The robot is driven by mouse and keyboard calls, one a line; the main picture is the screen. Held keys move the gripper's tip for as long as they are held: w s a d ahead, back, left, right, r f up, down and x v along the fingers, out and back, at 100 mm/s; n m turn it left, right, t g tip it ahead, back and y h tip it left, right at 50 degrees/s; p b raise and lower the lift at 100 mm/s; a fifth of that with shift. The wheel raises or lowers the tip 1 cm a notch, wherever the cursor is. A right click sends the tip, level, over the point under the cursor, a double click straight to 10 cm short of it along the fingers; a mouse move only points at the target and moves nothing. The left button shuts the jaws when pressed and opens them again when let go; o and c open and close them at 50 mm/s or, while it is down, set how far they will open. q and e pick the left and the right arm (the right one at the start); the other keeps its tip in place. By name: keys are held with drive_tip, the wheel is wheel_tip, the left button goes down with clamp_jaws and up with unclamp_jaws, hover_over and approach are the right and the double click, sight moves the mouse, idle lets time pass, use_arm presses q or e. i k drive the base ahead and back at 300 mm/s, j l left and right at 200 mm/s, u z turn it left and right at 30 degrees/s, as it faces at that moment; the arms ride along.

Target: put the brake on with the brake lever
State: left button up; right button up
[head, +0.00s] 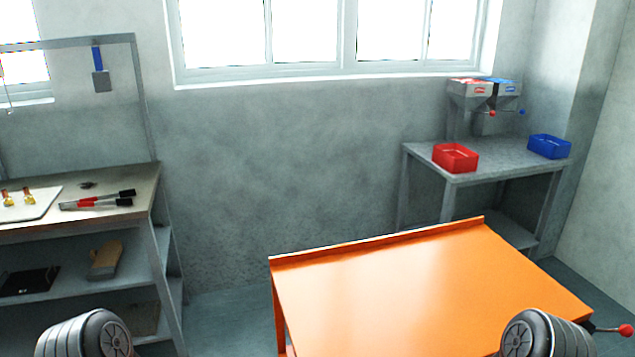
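A short dark lever with a red ball knob (626,330) sticks out to the right at the bottom right corner of the view. It comes from beside the right edge of an orange-topped table (400,290) and looks like the brake lever. Its base is hidden behind my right arm. Only rounded grey links of my two arms show, at the bottom left and bottom right. Neither gripper is in view, so nothing shows of what they hold.
A grey stand (510,157) at the back right holds a red bin (456,157), a blue bin (549,146) and two dispensers with small knobbed levers. A shelf bench (140,190) with tools stands at left. Floor (225,310) shows between bench and orange table.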

sight(626, 331)
drive_tip(key=z, duration=1.8)
drive_tip(key=i+z, duration=0.35)
drive_tip(key=i, duration=0.25)
drive_tip(key=i+j+z, duration=0.3)
drive_tip(key=i, duration=0.35)
drive_tip(key=l, duration=0.1)
